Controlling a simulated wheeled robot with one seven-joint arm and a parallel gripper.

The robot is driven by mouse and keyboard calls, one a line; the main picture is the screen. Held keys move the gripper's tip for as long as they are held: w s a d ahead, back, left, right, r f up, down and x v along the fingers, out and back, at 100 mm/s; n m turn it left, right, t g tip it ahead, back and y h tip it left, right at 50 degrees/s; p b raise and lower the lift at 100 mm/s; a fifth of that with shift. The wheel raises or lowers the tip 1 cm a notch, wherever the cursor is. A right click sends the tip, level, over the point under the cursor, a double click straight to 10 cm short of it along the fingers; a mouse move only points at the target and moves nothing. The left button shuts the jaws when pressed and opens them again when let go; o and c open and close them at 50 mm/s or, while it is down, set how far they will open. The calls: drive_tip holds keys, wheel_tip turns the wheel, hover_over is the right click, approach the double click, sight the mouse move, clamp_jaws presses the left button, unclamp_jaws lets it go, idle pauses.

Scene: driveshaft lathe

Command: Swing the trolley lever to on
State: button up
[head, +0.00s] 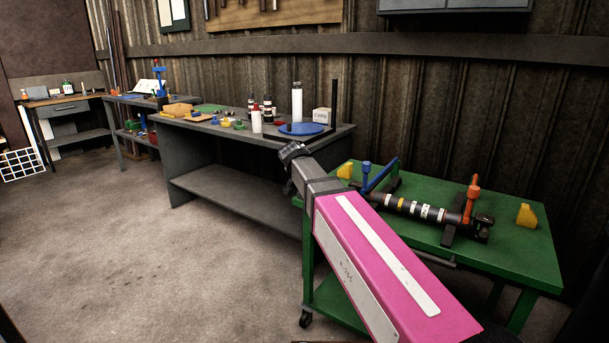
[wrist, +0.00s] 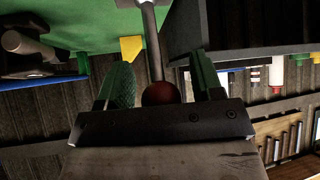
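In the wrist view, the trolley lever is a grey rod (wrist: 153,45) with a dark red ball knob (wrist: 160,93). It comes from a grey mount at the edge of the green trolley (wrist: 80,22). My gripper (wrist: 162,84) is open, with its green-padded fingers on either side of the knob and lower rod. Gaps show between the fingers and the lever. In the head view, my gripper (head: 291,152) is beyond the left end of the green trolley (head: 510,258); the lever is hidden there behind my pink arm.
The trolley top holds a dark banded shaft (head: 412,209), a blue clamp handle (head: 366,177), an orange handle (head: 471,195) and yellow blocks (head: 526,215). A grey workbench (head: 225,180) with a blue disc (head: 303,129) and bottles stands close behind my gripper. The floor at left is clear.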

drive_tip(key=v, duration=1.1)
drive_tip(key=shift+f, duration=0.1)
